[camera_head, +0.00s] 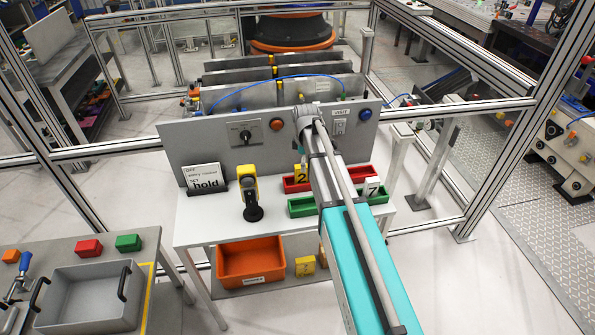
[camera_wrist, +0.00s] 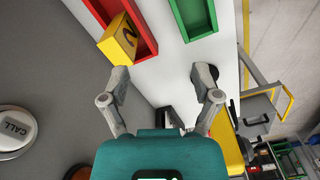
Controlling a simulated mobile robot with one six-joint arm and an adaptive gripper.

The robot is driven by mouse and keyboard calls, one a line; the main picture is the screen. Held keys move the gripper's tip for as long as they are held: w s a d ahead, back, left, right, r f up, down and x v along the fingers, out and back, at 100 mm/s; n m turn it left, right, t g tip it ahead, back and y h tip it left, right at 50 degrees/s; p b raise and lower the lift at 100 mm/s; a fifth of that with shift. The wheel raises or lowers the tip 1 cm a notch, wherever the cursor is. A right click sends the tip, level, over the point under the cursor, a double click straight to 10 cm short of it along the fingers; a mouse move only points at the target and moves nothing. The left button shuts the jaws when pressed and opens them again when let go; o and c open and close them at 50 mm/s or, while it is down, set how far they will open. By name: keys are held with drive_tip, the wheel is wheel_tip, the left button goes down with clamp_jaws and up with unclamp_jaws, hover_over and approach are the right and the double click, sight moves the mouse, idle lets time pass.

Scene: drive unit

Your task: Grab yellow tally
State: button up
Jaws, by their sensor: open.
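The yellow tally (camera_head: 301,173) is a block marked 2 at the left end of the red tray (camera_head: 292,185) on the white table. In the wrist view the yellow tally (camera_wrist: 118,42) shows at the upper left, at the end of the red tray (camera_wrist: 143,30). My gripper (camera_wrist: 160,82) is open, with nothing between its fingers. Its left fingertip appears just below the tally in the picture; I cannot tell whether they touch. In the head view my arm hides part of the trays.
A green tray (camera_head: 303,207) lies in front of the red one, with a white block marked 7 (camera_head: 373,186) at the right. A grey panel (camera_head: 200,150) with buttons stands behind. A yellow handheld device (camera_head: 248,185) and a sign (camera_head: 204,177) stand left.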

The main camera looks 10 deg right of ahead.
drive_tip(key=w+r+n+p, duration=0.2)
drive_tip(key=w+n, duration=0.2)
drive_tip(key=w, duration=0.3)
drive_tip(key=shift+r, duration=0.4)
drive_tip(key=shift+f, duration=0.1)
drive_tip(key=b, duration=0.9)
hover_over(301, 176)
drive_tip(key=w, duration=0.2)
wheel_tip(301, 176, down, 8)
drive_tip(key=shift+s+d+f, duration=0.1)
drive_tip(key=shift+f, duration=0.15)
drive_tip(key=shift+s+f+b, duration=0.2)
drive_tip(key=shift+f+b, duration=2.25)
drive_tip(key=shift+f, duration=0.1)
clamp_jaws()
